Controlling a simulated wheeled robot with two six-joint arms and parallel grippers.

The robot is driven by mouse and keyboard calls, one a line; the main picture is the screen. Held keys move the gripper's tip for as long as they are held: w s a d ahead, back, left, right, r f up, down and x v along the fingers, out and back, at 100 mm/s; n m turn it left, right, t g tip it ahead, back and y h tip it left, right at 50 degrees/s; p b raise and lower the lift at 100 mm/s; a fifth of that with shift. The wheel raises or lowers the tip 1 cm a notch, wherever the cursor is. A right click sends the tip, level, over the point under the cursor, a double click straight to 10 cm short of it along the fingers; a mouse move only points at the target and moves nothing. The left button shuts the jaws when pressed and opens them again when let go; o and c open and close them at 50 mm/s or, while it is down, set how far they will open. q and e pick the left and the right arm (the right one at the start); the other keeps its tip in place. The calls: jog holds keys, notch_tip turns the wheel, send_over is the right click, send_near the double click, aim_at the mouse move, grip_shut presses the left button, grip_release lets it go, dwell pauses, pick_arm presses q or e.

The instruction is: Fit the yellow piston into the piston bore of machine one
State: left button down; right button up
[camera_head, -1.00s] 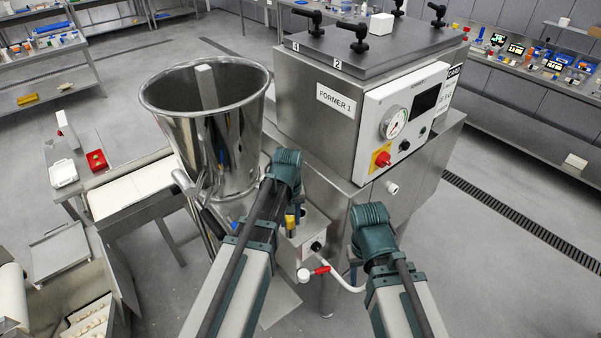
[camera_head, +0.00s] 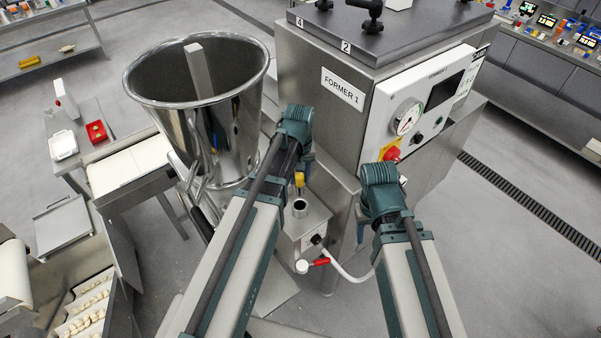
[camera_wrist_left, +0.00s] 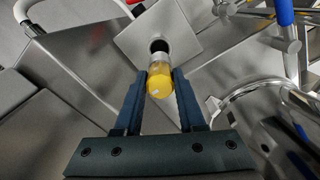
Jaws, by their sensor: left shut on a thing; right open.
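The yellow piston (camera_head: 299,179) is held upright between the fingers of my left gripper (camera_head: 302,172). In the left wrist view, the yellow piston (camera_wrist_left: 160,83) has a grey metal end, and the left gripper (camera_wrist_left: 161,74) is shut on its yellow part. The dark round piston bore (camera_head: 300,207) is in the top of a small steel block on machine one (camera_head: 342,90), labelled FORMER 1. The bore (camera_wrist_left: 160,45) lies just beyond the piston's metal end in the wrist view; whether they touch is unclear. My right gripper (camera_head: 362,222) is open and apparently empty, right of the block.
A large steel hopper (camera_head: 240,115) stands close left of my left arm. A red-handled valve (camera_head: 319,262) and a pale hose (camera_head: 353,275) are at the block's front. A control panel (camera_head: 418,105) is behind my right gripper. Grey floor is open at right.

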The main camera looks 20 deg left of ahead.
aim_at(300, 188)
pick_arm(q)
jog(key=shift+w, duration=0.2)
jog(key=shift+s+f+b, duration=0.2)
jog(key=shift+f+b, duration=0.15)
jog(key=shift+f, duration=0.1)
notch_tip(300, 188, down, 2)
jog(key=shift+w+f+b, duration=0.1)
jog(key=shift+f+b, duration=0.1)
jog(key=shift+b, duration=0.95)
jog(key=shift+f+b, duration=1.25)
jog(key=shift+f+b, duration=2.65)
jog(key=shift+b, duration=0.05)
jog(key=shift+c, duration=0.9)
grip_release()
dwell(0.3)
